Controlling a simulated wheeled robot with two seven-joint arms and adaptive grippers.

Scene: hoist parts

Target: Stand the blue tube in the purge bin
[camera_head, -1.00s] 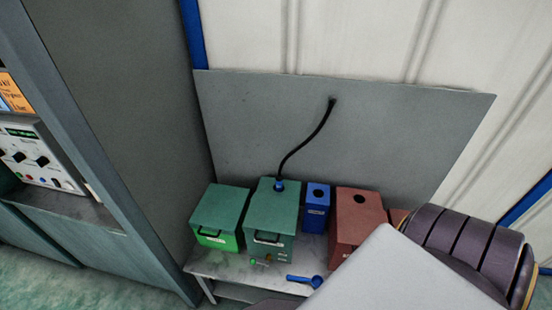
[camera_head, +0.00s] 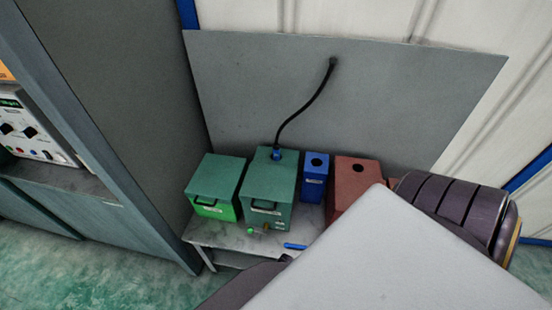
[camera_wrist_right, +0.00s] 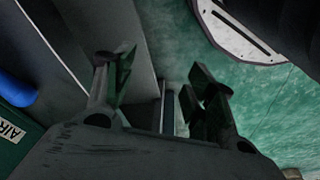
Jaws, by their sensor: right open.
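The blue tube (camera_head: 295,246) lies on the table's front part, in front of the boxes. Its right end is hidden behind my arm in the head view. A narrow blue bin (camera_head: 315,178) with a round top hole stands between a green box and a red-brown box, which also has a top hole. The labels are too small to tell which is the purge bin. My right gripper (camera_wrist_right: 160,78) is open and empty in the wrist view. A blue rounded thing (camera_wrist_right: 14,90) lies left of it, apart from the fingers. My left gripper is not in view.
Two green boxes (camera_head: 214,185) with handles stand on the grey table (camera_head: 213,236). A black hose (camera_head: 308,105) runs from the back panel to the right one. The red-brown box (camera_head: 357,178) is partly behind my arm. Small green and orange parts lie at the front.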

